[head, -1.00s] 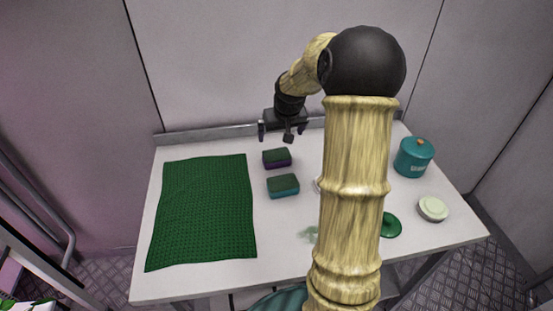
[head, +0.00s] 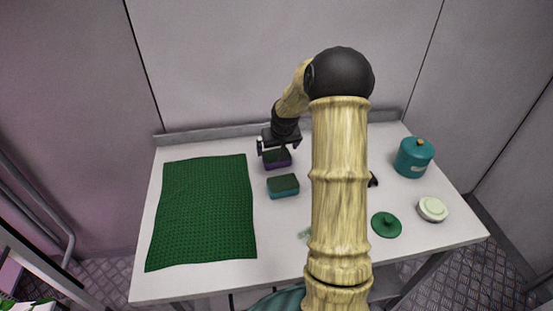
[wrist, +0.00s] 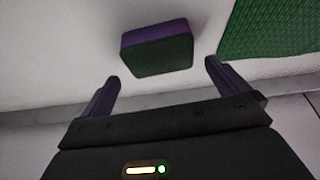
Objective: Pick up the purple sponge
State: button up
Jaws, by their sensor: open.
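The purple sponge (head: 278,164) has a dark green top and a purple body. It lies on the white table, right of the green mat, partly hidden by my gripper in the head view. In the wrist view the sponge (wrist: 157,50) shows just beyond and between my two fingertips, green face towards the camera. My gripper (head: 278,147) is over the sponge's far side in the head view. In the wrist view my gripper (wrist: 163,72) is open, with its fingers apart and nothing between them.
A teal sponge with a dark green top (head: 283,186) lies just in front of the purple one. The green mat (head: 203,212) covers the table's left. A teal pot (head: 414,157), a pale round dish (head: 432,209) and a green lid (head: 386,224) are at right. A wall stands behind.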

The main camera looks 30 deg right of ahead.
aim_at(277, 154)
jog(key=x, duration=0.4)
jog(key=shift+s+a+f, duration=0.1)
jog(key=shift+s+f, duration=0.05)
jog(key=shift+f, duration=0.3)
jog(key=shift+c, duration=0.2)
jog(key=c, duration=0.8)
jog(key=shift+r, duration=0.1)
notch_tip(277, 154, up, 10)
jog(key=shift+f, duration=0.1)
